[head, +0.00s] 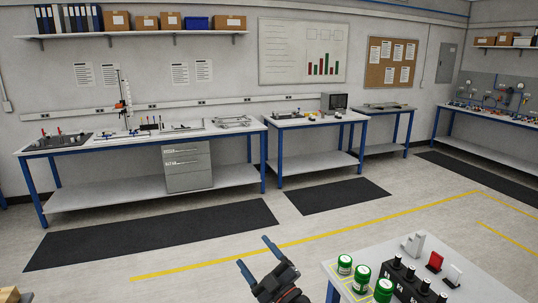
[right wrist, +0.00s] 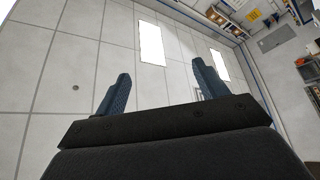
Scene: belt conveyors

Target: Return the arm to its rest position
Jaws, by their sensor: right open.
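My right gripper (head: 257,258) shows at the bottom middle of the head view, left of the near table and apart from it. Its two blue fingers are spread with nothing between them. In the right wrist view the same gripper (right wrist: 160,85) points up toward the ceiling, with open, empty fingers. My left gripper is not in either view.
A near table (head: 343,289) at the bottom right holds several green-lidded jars (head: 345,264), a black rack (head: 403,280), and red and white pieces. Workbenches (head: 150,139) line the far wall. The floor between, with black mats (head: 160,232) and yellow lines, is clear.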

